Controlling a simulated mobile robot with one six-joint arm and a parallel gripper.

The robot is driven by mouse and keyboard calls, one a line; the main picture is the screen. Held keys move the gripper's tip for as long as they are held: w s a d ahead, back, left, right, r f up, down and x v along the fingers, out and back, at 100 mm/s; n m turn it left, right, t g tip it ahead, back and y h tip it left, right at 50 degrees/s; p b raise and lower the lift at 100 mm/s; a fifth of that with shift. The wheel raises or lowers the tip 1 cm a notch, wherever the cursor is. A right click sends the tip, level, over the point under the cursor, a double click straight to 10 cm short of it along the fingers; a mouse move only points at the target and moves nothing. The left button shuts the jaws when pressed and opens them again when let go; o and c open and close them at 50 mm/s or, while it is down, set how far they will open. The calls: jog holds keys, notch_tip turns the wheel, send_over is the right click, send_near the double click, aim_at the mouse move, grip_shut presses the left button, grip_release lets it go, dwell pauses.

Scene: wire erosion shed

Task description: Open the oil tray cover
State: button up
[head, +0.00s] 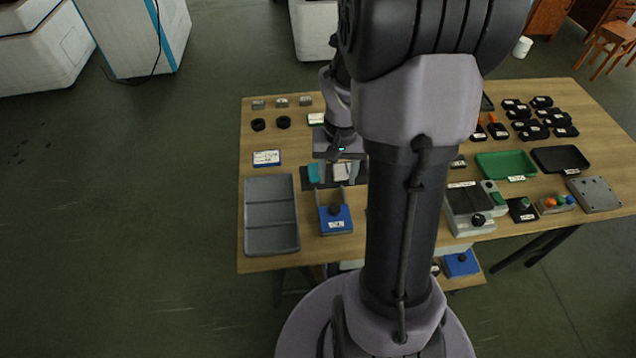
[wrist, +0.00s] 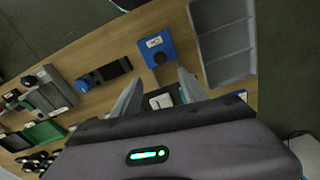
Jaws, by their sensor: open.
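No part is clearly marked as the oil tray cover; the labels are too small to read. A blue box with a black knob and a white label (head: 336,226) stands near the table's front edge. It also shows in the wrist view (wrist: 155,43), just beyond my fingertips. A grey tray with several compartments (head: 271,224) lies left of it and appears open; it shows at the upper right of the wrist view (wrist: 225,42). My gripper (head: 337,174) is open and appears empty, above the table behind the blue box. The wrist view shows its two fingers apart (wrist: 160,76).
A small white-labelled block (head: 267,158) lies behind the grey tray. Black rings (head: 258,125) sit farther back. Right of my arm are a green tray (head: 505,165), a black tray (head: 560,159) and a grey control box (head: 468,209).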

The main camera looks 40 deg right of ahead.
aim_at(334, 207)
notch_tip(334, 207, down, 13)
jog(key=b, duration=0.4)
jog(key=shift+b, duration=0.4)
grip_shut()
dwell(0.7)
